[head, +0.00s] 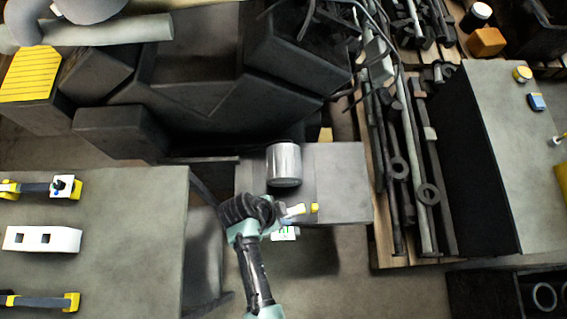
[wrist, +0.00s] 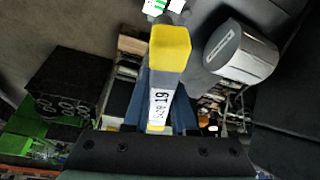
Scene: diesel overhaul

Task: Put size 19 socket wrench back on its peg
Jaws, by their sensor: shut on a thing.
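The size 19 socket wrench (wrist: 169,50) shows in the wrist view with a yellow end and a grey shaft. A white label reading "SIZE 19" faces the camera. In the head view my gripper (head: 280,211) is over the grey surface in the middle, and the wrench's yellow end (head: 314,208) points right. The wrench's far end is hidden by the gripper. I cannot make out its peg in either view.
A metal cylinder (head: 284,164) stands close behind my gripper and also shows in the wrist view (wrist: 240,54). A white and green label (head: 285,233) is just below the wrench. A table (head: 120,235) with yellow-ended tools is at left. Long rods (head: 397,168) lie at right.

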